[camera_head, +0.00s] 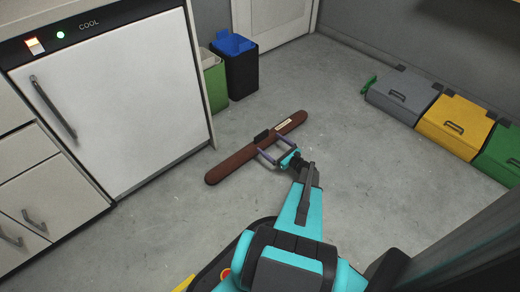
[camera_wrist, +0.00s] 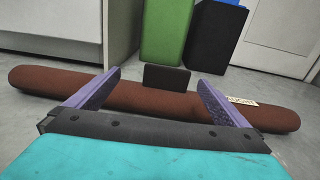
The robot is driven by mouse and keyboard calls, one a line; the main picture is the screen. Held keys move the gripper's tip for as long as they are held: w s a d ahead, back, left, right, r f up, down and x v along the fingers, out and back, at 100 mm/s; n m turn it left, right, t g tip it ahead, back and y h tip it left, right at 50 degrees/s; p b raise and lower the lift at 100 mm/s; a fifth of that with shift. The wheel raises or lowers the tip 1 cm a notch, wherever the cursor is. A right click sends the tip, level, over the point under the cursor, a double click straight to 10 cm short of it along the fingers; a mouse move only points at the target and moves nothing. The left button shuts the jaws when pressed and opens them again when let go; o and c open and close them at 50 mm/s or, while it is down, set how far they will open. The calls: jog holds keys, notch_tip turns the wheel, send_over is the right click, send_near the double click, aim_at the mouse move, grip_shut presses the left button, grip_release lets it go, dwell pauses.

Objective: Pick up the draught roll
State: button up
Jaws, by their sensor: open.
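The draught roll (camera_head: 228,168) is a long brown, round-ended roll lying on the floor, slanting across the head view. In the wrist view the roll (camera_wrist: 48,82) spans nearly the full width. A dark block (camera_wrist: 166,78) stands up at its middle, and a pale label (camera_wrist: 240,101) sits to the right of it. My gripper (camera_head: 268,144) is open, with its two purple fingers apart. In the wrist view the fingers (camera_wrist: 159,77) overlap the roll on either side of the dark block. I cannot tell whether they touch the roll.
A white fridge front (camera_head: 110,100) stands at the left. A green bin (camera_head: 215,85) and a black bin with blue inside (camera_head: 240,72) stand behind the roll. Grey, yellow (camera_head: 455,122) and green boxes line the right wall. The floor right of the roll is clear.

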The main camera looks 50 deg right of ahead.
aim_at(263, 135)
jog(key=shift+s+d+f+m+h, duration=0.1)
jog(key=shift+s+d+m+h, duration=0.25)
jog(key=shift+d, duration=0.5)
jog(key=w+b, duration=0.1)
jog(key=w, duration=0.4)
jog(key=w+b, duration=0.1)
jog(key=w, duration=0.1)
jog(key=shift+w+d+f+b, duration=0.1)
jog(key=shift+w+d+b, duration=0.15)
jog(key=shift+w+b, duration=0.1)
jog(key=shift+w, duration=0.45)
jog(key=shift+w, duration=0.1)
